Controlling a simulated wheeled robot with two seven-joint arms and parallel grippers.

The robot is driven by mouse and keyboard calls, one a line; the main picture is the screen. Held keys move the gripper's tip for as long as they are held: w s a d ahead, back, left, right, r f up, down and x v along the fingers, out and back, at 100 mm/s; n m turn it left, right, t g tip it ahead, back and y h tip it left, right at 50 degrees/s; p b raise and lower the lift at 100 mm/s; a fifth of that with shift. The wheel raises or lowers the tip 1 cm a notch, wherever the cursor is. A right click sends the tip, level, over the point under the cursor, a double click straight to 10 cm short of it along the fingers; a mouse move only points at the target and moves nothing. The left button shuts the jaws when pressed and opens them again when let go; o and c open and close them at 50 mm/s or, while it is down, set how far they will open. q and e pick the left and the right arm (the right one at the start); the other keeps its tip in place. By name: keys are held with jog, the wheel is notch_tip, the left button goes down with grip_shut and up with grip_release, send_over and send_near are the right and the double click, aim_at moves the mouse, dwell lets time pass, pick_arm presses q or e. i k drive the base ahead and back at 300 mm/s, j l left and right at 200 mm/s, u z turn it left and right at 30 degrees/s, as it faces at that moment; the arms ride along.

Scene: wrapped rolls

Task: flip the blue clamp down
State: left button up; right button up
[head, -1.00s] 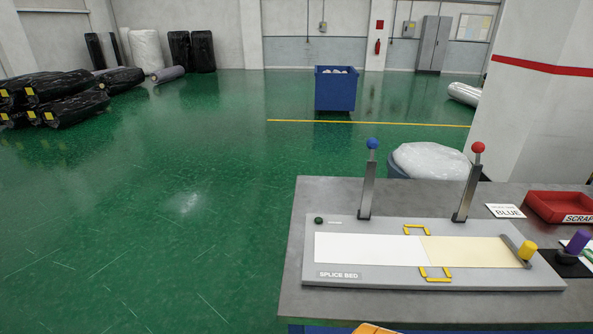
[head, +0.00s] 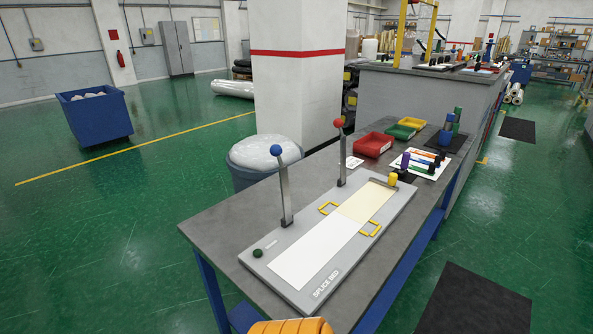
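The blue clamp (head: 284,187) is a grey lever with a blue ball on top, standing upright at the left edge of the splice bed (head: 318,294). The red clamp (head: 341,154) is a similar upright lever with a red ball, farther along the same edge. A white sheet (head: 312,249) and a cream sheet (head: 363,202) lie end to end on the bed, with yellow frame marks beside their joint. Neither of my grippers shows in the head view. An orange ribbed shape at the bottom edge is cut off.
The bed lies on a grey table (head: 216,222) with blue legs. Red (head: 372,145) and green (head: 402,132) trays and colored cylinders stand toward its far end. A wrapped bin (head: 262,160) and white pillar (head: 299,80) stand behind. Green floor is open at left.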

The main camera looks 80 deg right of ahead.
aim_at(275, 149)
jog(key=i+l+z, duration=0.1)
jog(key=i+z, duration=0.15)
jog(key=z, duration=0.2)
jog(key=i+z, duration=0.2)
jog(key=z, duration=0.25)
jog(key=i+z, duration=0.25)
jog(key=z, duration=0.25)
jog(key=i+j+z, duration=0.15)
jog(key=z, duration=0.3)
jog(key=i+j+z, duration=0.25)
jog(key=z, duration=0.2)
jog(key=i+j+z, duration=0.2)
jog(key=z, duration=0.25)
jog(key=i+j+z, duration=0.1)
jog(key=j+z, duration=0.35)
jog(key=i+j+z, duration=0.1)
jog(key=j+z, duration=0.15)
jog(key=z, duration=0.25)
jog(key=j+z, duration=0.3)
jog(key=z, duration=0.2)
jog(key=j+z, duration=0.3)
jog(key=z, duration=0.15)
